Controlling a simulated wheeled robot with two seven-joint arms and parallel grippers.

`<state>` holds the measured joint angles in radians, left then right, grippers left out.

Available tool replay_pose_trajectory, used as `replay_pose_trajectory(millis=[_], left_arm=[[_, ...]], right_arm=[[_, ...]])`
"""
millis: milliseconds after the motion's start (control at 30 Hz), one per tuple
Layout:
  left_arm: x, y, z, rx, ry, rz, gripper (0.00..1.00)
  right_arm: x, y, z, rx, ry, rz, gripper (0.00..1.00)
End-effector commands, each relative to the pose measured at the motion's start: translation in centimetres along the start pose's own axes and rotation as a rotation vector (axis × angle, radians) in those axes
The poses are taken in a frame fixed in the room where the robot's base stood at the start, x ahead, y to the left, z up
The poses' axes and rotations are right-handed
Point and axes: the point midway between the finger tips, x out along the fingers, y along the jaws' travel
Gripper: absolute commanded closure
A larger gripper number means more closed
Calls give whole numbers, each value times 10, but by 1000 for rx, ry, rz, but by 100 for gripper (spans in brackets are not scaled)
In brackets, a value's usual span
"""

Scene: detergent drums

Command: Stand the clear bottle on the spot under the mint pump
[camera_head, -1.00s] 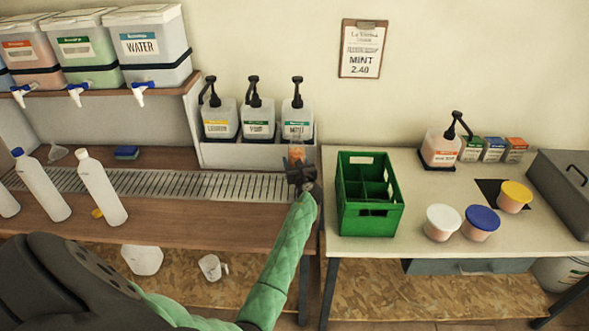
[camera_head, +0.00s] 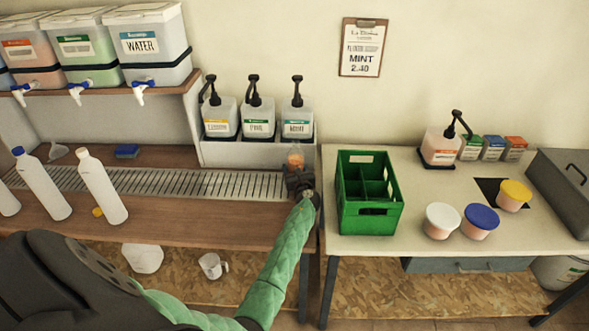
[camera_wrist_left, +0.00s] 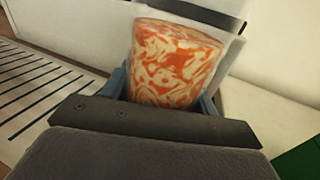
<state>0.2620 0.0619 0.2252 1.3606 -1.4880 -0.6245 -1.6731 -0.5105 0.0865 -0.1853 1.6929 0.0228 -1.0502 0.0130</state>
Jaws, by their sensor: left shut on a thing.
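My left gripper (camera_head: 298,180) is shut on the clear bottle (camera_head: 295,158), which has orange and pale swirled contents. The spot under the mint pump cannot be made out. My right gripper is not in view.
A slotted drain grate (camera_head: 200,183) runs along the wooden counter. A green crate (camera_head: 370,218) stands close to the right on the pale table (camera_head: 410,180). White bottles (camera_head: 102,188) stand at the left.

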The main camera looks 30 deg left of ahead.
Motion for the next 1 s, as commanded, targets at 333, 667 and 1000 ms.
replay_pose_trajectory(millis=[333,667,1000], left_arm=[[0,0,-1,0,0,0,19],[-11,0,0,-2,0,-1,19],[-75,0,-1,-1,0,-1,19]], right_arm=[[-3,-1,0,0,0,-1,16],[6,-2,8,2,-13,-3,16],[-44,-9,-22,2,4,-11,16]])
